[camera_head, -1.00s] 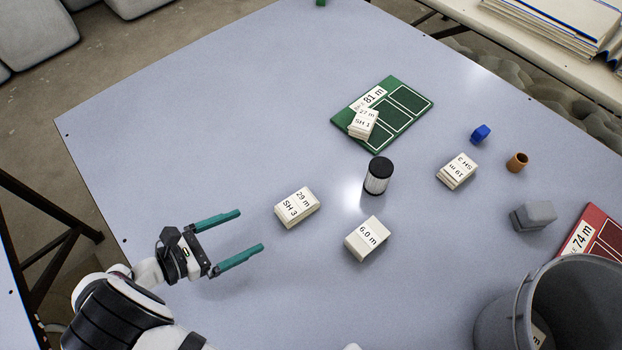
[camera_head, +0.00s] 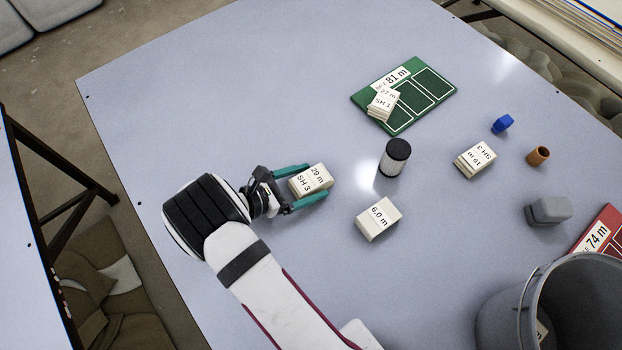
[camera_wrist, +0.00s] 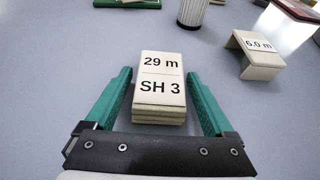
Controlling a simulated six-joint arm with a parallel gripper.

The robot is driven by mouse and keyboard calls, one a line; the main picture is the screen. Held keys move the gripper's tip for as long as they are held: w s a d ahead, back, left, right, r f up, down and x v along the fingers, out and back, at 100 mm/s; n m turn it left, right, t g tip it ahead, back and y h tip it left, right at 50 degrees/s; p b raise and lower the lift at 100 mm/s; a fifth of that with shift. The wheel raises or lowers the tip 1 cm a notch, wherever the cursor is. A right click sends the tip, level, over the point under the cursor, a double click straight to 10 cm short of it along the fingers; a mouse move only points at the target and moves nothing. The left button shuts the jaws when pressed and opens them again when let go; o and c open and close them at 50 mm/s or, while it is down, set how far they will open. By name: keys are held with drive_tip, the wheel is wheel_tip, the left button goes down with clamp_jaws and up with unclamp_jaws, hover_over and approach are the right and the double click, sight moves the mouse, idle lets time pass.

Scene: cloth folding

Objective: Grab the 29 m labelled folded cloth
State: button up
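The folded cloth labelled 29 m, SH 3 (camera_head: 311,180) is a cream stack lying on the grey-blue table in the head view. In the wrist view the cloth (camera_wrist: 160,82) lies straight ahead, with its label upright and readable. My gripper (camera_head: 317,182) is open, with one green finger on each side of the cloth. In the wrist view my gripper (camera_wrist: 160,85) shows a gap between each finger and the cloth, narrower at the left finger's tip. The cloth rests on the table and is not clamped.
A green board (camera_head: 425,92) carries another cloth. A 19 m cloth (camera_head: 475,160), blue object (camera_head: 502,124), brown cup (camera_head: 538,156), grey block (camera_head: 549,211) and bucket (camera_head: 540,270) stand farther right.

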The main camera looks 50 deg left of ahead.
drive_tip(key=c, duration=1.1)
